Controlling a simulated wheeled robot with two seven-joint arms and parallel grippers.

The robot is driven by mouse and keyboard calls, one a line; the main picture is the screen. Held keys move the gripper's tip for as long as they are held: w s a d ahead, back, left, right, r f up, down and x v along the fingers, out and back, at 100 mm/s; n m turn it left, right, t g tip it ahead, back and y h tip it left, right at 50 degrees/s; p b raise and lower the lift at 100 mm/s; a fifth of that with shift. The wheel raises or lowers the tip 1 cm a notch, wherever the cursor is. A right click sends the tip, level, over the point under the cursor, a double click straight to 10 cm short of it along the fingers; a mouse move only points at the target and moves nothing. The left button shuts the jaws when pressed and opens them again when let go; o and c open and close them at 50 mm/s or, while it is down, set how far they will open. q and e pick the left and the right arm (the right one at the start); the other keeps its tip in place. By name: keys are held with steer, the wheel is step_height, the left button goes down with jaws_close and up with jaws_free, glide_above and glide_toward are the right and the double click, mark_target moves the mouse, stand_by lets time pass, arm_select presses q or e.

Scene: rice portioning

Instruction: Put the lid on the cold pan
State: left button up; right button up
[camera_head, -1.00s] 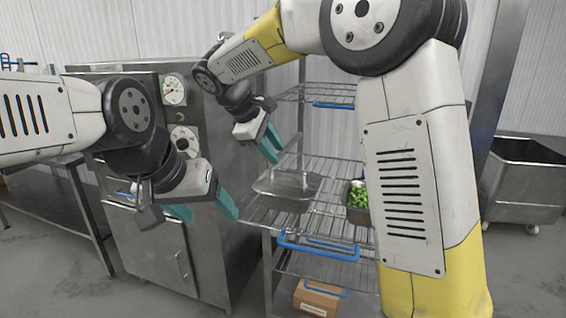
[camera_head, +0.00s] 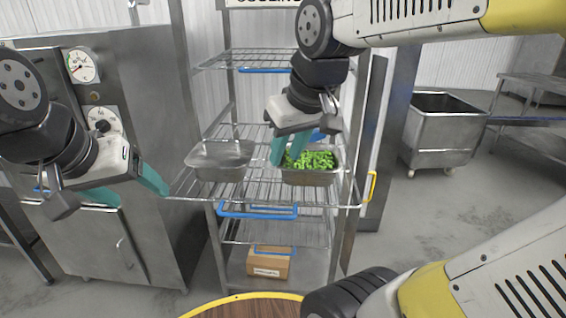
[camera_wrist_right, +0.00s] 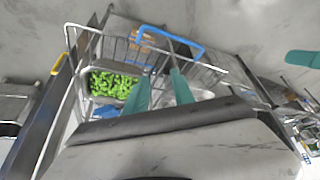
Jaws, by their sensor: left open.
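A metal pan (camera_head: 312,179) full of green food stands on the middle wire shelf of the rack. It also shows in the right wrist view (camera_wrist_right: 105,98). A second metal pan (camera_head: 221,172) stands to its left on the same shelf; I cannot tell whether it is covered. I cannot make out a separate lid. My right gripper (camera_head: 286,155) is over the left part of the green-filled pan, its fingers pointing down and apart, with nothing seen between them. My left gripper (camera_head: 135,192) is open and empty, left of the rack.
The wire rack (camera_head: 257,208) has blue-edged shelves and a cardboard box (camera_head: 268,263) low down. A steel cabinet with gauges (camera_head: 155,130) stands close on the left. A wheeled steel bin (camera_head: 440,135) stands at right. A round wooden top (camera_head: 250,307) is at the bottom edge.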

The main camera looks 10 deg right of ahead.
steer(key=s+m, duration=0.1)
steer(key=s+f+m, duration=0.1)
steer(key=s+d+f+m+t, duration=0.1)
steer(key=s, duration=0.1)
steer(key=shift+y, duration=0.3)
stand_by(0.8)
